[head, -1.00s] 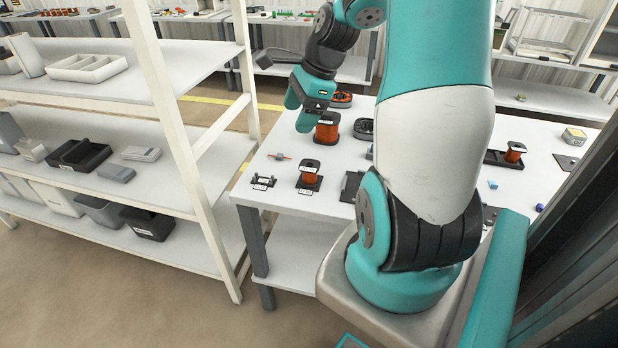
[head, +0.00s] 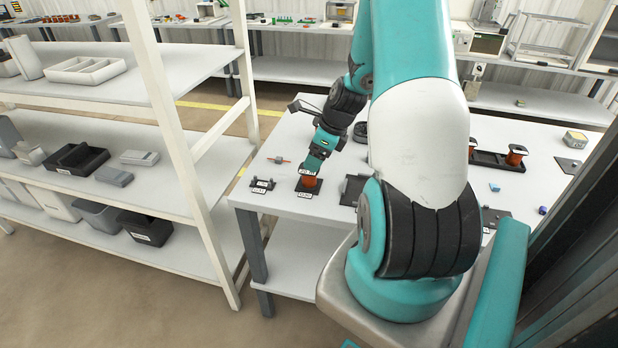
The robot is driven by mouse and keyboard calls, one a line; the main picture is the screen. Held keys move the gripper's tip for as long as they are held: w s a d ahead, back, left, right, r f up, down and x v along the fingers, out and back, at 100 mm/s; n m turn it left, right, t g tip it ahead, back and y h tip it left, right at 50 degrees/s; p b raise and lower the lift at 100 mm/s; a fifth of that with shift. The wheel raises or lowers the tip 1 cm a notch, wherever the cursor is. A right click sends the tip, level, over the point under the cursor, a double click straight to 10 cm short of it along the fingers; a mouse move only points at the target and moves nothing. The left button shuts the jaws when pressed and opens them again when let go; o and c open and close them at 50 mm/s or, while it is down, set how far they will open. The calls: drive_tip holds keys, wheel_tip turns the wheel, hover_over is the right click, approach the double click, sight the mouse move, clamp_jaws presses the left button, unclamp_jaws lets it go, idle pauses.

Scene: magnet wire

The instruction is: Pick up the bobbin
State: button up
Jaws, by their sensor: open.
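A bobbin (head: 309,181) with orange-copper winding and a dark top flange with a white label stands upright on a small black labelled stand near the front left of the white table (head: 285,212). My gripper (head: 313,165) is open and points down at the bobbin's top from behind. Its teal fingers overlap the bobbin's upper part in the picture. I cannot tell whether they touch it or stand around it. The larger copper spool farther back is hidden behind my gripper.
An empty-looking labelled black stand (head: 262,186) is left of the bobbin, with a small orange part (head: 278,160) behind it. A dark plate (head: 353,190) lies to the right. A black tray (head: 488,158) with copper bobbins is farther right. A white shelf unit (head: 185,160) stands left.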

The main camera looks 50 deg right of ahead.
sight(309, 176)
drive_tip(key=x, duration=0.5)
drive_tip(key=shift+f, duration=0.2)
drive_tip(key=c, duration=0.7)
drive_tip(key=shift+c, duration=0.4)
drive_tip(key=shift+r, duration=0.15)
